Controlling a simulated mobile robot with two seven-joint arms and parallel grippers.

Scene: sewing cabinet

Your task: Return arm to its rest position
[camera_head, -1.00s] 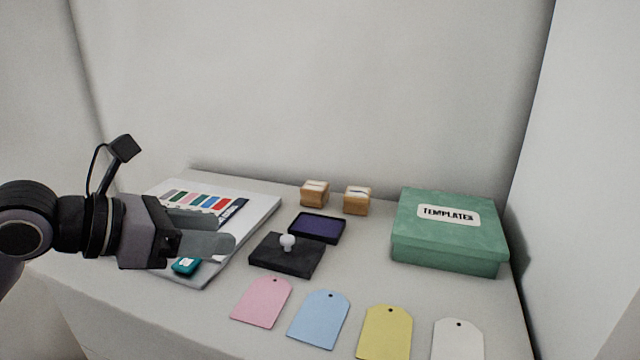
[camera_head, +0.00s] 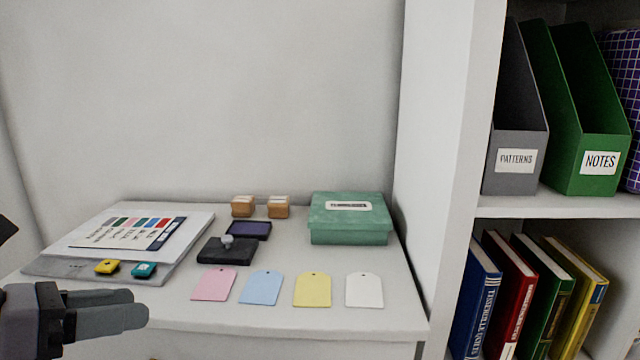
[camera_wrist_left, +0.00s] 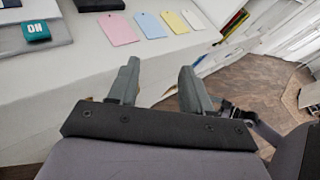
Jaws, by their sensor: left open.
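My left gripper (camera_head: 110,312) is at the lower left of the head view, in front of the table's front edge. In the left wrist view its two fingers (camera_wrist_left: 160,85) stand apart with nothing between them. The fingers point toward the table front, below the row of paper tags. The teal block also shows in the left wrist view (camera_wrist_left: 36,32). My right gripper is not in view.
The white table (camera_head: 290,318) holds pink (camera_head: 214,284), blue (camera_head: 261,287), yellow (camera_head: 312,289) and white (camera_head: 364,290) tags, a black ink pad (camera_head: 226,252), wooden stamps (camera_head: 243,206) and a green box (camera_head: 350,222). A shelf (camera_head: 560,206) with files and books stands right.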

